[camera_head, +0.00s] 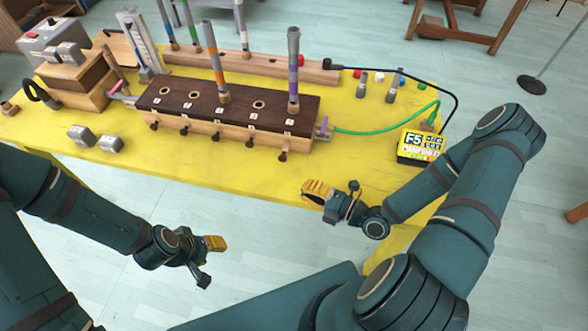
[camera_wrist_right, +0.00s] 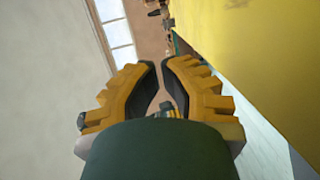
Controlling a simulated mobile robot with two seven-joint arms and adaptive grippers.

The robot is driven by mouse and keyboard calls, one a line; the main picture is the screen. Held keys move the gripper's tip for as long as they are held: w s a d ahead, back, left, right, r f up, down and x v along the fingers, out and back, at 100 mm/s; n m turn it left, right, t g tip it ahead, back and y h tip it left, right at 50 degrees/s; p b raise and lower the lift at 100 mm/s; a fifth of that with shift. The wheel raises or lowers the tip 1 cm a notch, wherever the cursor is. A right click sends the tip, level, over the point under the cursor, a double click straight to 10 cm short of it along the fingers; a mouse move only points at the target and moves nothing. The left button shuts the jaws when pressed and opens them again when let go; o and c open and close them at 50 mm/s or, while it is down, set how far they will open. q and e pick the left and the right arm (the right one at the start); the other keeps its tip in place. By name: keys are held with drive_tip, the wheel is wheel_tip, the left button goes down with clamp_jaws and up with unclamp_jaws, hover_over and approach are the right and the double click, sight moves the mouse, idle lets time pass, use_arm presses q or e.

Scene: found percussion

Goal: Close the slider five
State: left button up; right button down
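The dark-topped wooden slider box (camera_head: 175,96) stands on the yellow table, with a row of small knobbed sliders along its front. The rightmost slider (camera_head: 282,156) sits lowest in the picture and seems to stick out more than the others. The labels on top are too small to read surely. My right gripper (camera_head: 318,192) is at the table's front edge, to the right of and nearer than that slider, not touching it. In the right wrist view its fingertips (camera_wrist_right: 160,64) nearly meet, with nothing between them. My left gripper (camera_head: 208,262) is open and empty, in front of the table.
Two tubes (camera_head: 293,70) (camera_head: 216,65) stand upright in the box.

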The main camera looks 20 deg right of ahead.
sight(285, 158)
drive_tip(key=x, duration=0.9)
drive_tip(key=shift+a+r, duration=0.1)
drive_tip(key=shift+a, duration=0.15)
drive_tip(key=w+d, duration=0.2)
drive_tip(key=shift+w+d, duration=0.15)
drive_tip(key=shift+w, duration=0.1)
drive_tip(key=shift+w+d, duration=0.15)
drive_tip(key=shift+w, duration=0.15)
drive_tip(key=shift+w+d+f+b, duration=0.15)
drive_tip(key=shift+w+d+b, duration=0.25)
drive_tip(key=shift+w+b, duration=0.25)
drive_tip(key=shift+w+d+f+b, duration=0.15)
drive_tip(key=shift+w+d+b, duration=0.3)
drive_tip(key=shift+w+b, duration=0.15)
drive_tip(key=shift+w+d+r, duration=0.15)
drive_tip(key=shift+w+d, duration=0.05)
drive_tip(key=shift+w, duration=0.05)
